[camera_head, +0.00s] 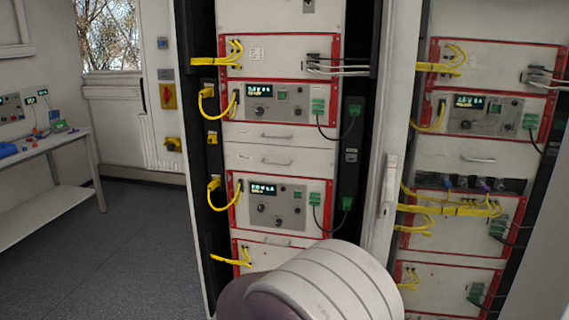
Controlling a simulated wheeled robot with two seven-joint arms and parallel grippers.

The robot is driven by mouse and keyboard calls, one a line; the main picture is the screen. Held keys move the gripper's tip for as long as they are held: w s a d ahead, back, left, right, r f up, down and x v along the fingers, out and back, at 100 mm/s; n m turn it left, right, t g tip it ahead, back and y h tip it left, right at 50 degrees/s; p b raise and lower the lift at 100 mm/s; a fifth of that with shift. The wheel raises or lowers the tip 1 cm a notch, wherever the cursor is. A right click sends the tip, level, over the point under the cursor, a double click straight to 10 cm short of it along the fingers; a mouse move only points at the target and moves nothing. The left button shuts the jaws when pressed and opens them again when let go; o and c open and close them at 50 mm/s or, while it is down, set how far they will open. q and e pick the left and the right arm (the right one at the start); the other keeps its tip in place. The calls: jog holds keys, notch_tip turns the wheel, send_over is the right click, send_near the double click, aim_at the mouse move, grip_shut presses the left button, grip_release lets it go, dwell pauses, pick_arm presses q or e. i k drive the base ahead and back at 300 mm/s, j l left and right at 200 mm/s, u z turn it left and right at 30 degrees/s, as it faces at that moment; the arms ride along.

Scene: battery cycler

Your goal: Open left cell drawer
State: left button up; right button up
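The left rack (265,16) stands in the middle of the view, with red-framed instrument units. Between its two display units are two pale drawer fronts, an upper drawer (245,134) and a lower drawer (244,158). Each has a small bar handle and looks shut, flush with the rack. I cannot tell which of these is the cell drawer. Neither of my grippers is in view. A rounded, pale grey part of my arm covers the rack's bottom.
A right rack (500,20) stands beside it, with a drawer handle (478,159). Yellow cables (225,197) and green plugs with black leads (347,203) stick out beside the drawers. A white bench (50,143) stands at far left; the grey floor (130,250) between is clear.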

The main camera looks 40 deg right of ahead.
aim_at(314, 162)
jog(key=i+l+z, duration=0.2)
jog(key=i+z, duration=0.15)
jog(key=i+l+z, duration=0.1)
jog(key=i+z, duration=0.6)
jog(key=i, duration=0.2)
